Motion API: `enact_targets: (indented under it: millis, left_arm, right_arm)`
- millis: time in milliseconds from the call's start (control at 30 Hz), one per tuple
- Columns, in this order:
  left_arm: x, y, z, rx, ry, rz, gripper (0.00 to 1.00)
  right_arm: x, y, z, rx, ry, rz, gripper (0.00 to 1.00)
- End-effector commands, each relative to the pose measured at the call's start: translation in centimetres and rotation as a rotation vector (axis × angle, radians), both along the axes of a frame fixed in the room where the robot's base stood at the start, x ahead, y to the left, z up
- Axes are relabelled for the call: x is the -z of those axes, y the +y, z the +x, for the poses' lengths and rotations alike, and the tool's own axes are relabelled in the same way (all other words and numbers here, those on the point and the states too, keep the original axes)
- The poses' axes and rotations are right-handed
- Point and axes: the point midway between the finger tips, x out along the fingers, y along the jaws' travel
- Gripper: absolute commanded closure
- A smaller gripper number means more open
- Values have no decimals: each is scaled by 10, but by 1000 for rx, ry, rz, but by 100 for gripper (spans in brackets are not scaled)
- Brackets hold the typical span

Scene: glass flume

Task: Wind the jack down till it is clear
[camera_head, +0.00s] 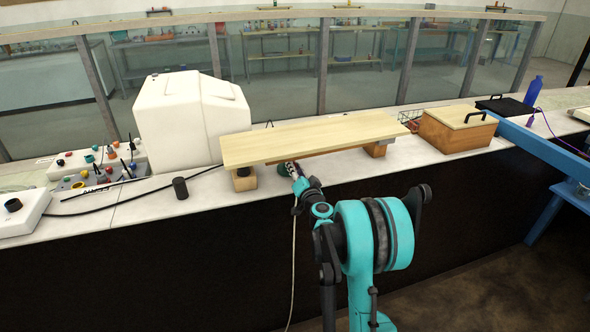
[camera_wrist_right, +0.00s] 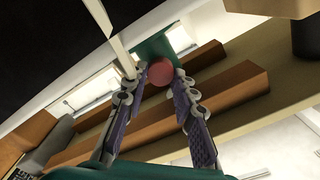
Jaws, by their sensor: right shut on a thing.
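The jack is mostly hidden beneath a pale wooden board (camera_head: 310,138). What looks like its green body (camera_wrist_right: 155,45) shows behind a round red knob (camera_wrist_right: 160,72) in the right wrist view. My right gripper (camera_wrist_right: 161,80) has its two fingers on either side of this knob and is shut on it. In the head view, my right gripper (camera_head: 289,170) reaches under the board's front edge, left of its middle. I cannot tell whether the jack touches the board. My left gripper is not in view.
Wooden blocks stand under the board's left end (camera_head: 244,181) and right end (camera_head: 376,149). A lidded wooden box (camera_head: 455,132) is to the right. A white housing (camera_head: 180,120) stands behind left, and a small black cylinder (camera_head: 180,188) stands on the bench.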

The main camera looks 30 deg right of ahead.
Motion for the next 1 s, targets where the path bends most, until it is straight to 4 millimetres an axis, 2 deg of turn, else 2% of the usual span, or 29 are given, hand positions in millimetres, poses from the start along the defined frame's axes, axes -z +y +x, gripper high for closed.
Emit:
enact_targets:
  millis: [33, 100, 467, 567, 800, 1000]
  left_arm:
    - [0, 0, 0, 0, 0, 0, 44]
    - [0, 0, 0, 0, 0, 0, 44]
    - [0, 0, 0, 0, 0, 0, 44]
    - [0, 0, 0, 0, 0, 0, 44]
    - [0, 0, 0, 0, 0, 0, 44]
    - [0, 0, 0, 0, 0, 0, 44]
  right_arm:
    - [1, 1, 0, -3, 0, -1, 69]
    - [1, 1, 0, -2, 1, 0, 53]
    - [0, 1, -4, 0, 0, 1, 53]
    - [0, 4, -15, 0, 0, 1, 53]
    - [0, 16, -66, 0, 0, 0, 53]
    - [1, 25, -101, -1, 0, 0, 53]
